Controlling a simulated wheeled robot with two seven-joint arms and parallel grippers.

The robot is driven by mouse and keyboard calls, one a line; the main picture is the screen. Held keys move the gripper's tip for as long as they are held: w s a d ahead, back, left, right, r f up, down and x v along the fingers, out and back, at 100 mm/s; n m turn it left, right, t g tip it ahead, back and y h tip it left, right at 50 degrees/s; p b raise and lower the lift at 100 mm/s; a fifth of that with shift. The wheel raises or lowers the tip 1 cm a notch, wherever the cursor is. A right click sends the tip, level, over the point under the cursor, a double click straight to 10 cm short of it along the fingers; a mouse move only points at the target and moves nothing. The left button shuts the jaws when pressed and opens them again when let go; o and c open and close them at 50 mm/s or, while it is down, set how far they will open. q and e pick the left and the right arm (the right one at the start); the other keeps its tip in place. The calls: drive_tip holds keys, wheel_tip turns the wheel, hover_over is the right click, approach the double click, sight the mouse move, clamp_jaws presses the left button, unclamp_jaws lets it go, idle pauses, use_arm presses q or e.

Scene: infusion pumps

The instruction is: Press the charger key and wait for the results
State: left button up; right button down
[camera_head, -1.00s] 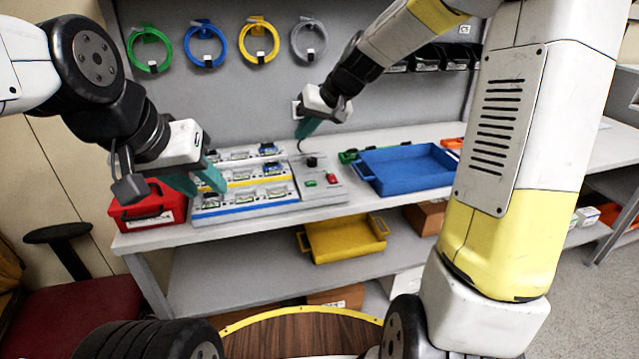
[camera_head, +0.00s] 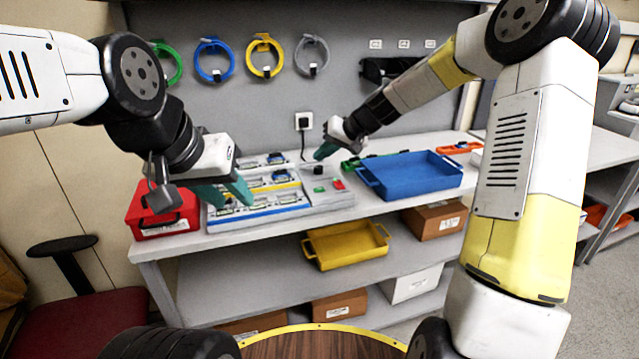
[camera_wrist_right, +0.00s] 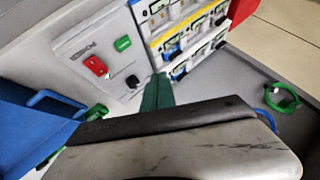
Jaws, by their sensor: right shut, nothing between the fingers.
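The charger station (camera_head: 262,211) stands on the bench with rows of slots holding several small modules, with blue and yellow stripes. At its right is a grey control panel (camera_head: 334,197) with a green key (camera_head: 319,190), a red key (camera_head: 338,185) and a black knob (camera_head: 318,169). The wrist view also shows the green key (camera_wrist_right: 122,43) and red key (camera_wrist_right: 96,66). My right gripper (camera_head: 323,152) is shut and empty, above and behind the panel, apart from the keys. Its teal tip (camera_wrist_right: 158,92) shows near the knob. My left gripper (camera_head: 228,192) is open over the station's left part.
A red box (camera_head: 160,226) stands left of the station. A blue tray (camera_head: 410,176) lies to the right, beside green and orange items. A black plug (camera_head: 304,122) is in the wall. A yellow bin (camera_head: 345,245) and cartons are on the lower shelf.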

sight(322, 190)
drive_tip(key=shift+f, duration=3.85)
drive_tip(key=shift+f, duration=0.1)
drive_tip(key=shift+f, duration=0.3)
drive_tip(key=shift+f, duration=0.4)
drive_tip(key=shift+r, duration=0.8)
drive_tip(key=shift+r, duration=2.5)
